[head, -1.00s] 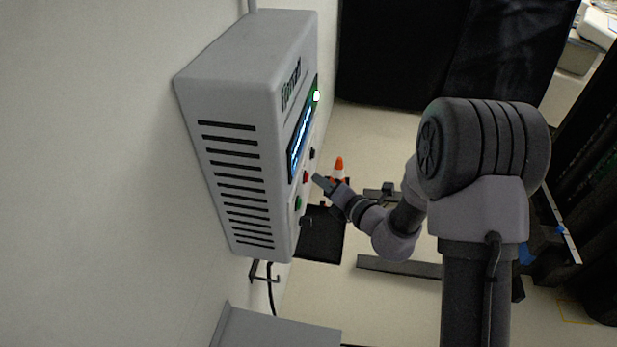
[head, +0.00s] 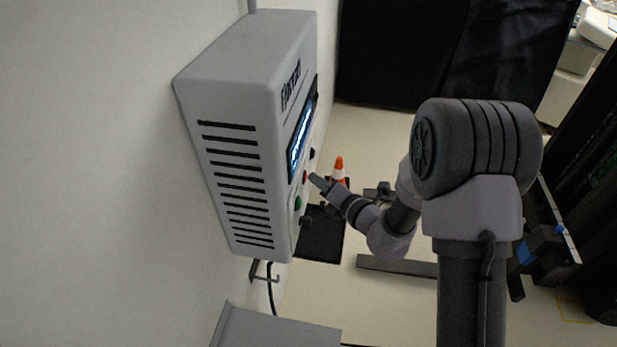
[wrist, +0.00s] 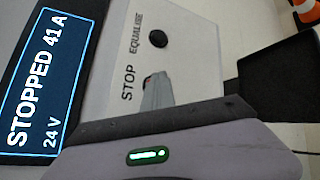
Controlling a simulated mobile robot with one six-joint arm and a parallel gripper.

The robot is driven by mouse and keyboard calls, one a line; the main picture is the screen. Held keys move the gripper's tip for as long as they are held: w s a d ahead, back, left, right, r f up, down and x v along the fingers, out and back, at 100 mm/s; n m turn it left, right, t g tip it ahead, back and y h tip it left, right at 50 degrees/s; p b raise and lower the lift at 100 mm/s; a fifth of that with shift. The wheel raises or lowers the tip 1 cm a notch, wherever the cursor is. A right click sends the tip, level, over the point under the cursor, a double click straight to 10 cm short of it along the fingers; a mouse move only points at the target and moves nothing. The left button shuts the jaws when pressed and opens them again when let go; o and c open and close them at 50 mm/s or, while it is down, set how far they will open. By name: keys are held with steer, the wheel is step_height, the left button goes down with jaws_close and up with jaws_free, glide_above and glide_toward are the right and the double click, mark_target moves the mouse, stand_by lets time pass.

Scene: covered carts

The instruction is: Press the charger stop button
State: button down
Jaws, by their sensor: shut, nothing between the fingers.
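The grey charger box (head: 235,110) is fixed to the wall, left of centre in the head view. Its front panel carries a red stop button (head: 305,176), with a green button (head: 297,202) nearer and a black button (head: 312,153) farther. My gripper (head: 313,179) is shut and empty, its tips at the red button; I cannot tell whether they touch. In the wrist view the fingers (wrist: 156,92) cover most of the red button beside the word STOP. The charger screen (wrist: 45,70) reads STOPPED, 41 A, 24 V. A black knob (wrist: 158,39) sits by EQUALISE.
An orange and white cone (head: 338,170) stands on the floor beyond my gripper. A grey cabinet top (head: 275,330) is below, near the wall. Dark covered carts (head: 400,50) stand at the back.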

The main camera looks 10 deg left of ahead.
steer(key=shift+d, duration=0.85)
steer(key=d, duration=0.5)
steer(key=shift+s, duration=0.15)
stand_by(0.5)
